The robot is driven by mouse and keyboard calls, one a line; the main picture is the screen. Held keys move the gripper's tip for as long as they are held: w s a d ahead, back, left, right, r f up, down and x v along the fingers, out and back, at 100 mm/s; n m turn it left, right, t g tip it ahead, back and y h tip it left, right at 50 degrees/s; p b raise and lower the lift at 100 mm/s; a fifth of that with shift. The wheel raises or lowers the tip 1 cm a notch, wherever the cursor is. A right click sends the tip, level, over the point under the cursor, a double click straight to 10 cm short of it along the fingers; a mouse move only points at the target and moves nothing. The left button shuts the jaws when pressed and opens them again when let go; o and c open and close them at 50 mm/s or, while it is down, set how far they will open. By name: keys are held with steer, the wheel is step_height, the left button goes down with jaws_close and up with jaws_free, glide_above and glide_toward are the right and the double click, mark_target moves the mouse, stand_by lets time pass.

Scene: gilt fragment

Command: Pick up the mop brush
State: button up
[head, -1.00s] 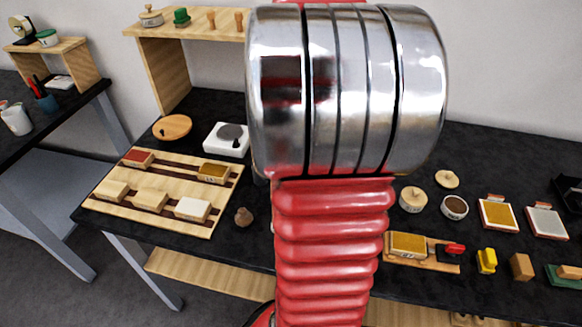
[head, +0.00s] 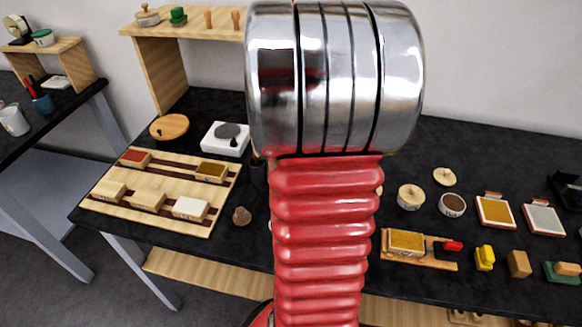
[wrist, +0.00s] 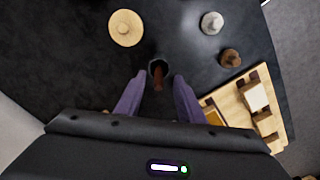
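In the wrist view, a dark round holder (wrist: 157,65) has a brown handle-like piece (wrist: 157,80) in it, which looks like the mop brush; its bristles cannot be seen. My gripper (wrist: 158,78) is open, with its two purple fingers apart, one on each side of the brown piece in the picture. I cannot tell how far above it the fingertips are. In the head view my red and silver arm covers the gripper, and only a dark edge of the holder (head: 258,175) shows beside the arm.
A wooden board with blocks (head: 141,190) lies left, near a brown knob-shaped thing (head: 241,215) and a white scale (head: 225,138). Lidded pots (head: 411,196), pads (head: 495,211) and small blocks (head: 519,264) lie right on the black table. A wooden shelf (head: 180,30) stands at the back.

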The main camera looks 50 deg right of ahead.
steer(key=shift+f, duration=0.1)
steer(key=shift+w+d+f, duration=0.15)
steer(key=shift+f, duration=2.35)
steer(key=shift+c, duration=0.3)
jaws_close()
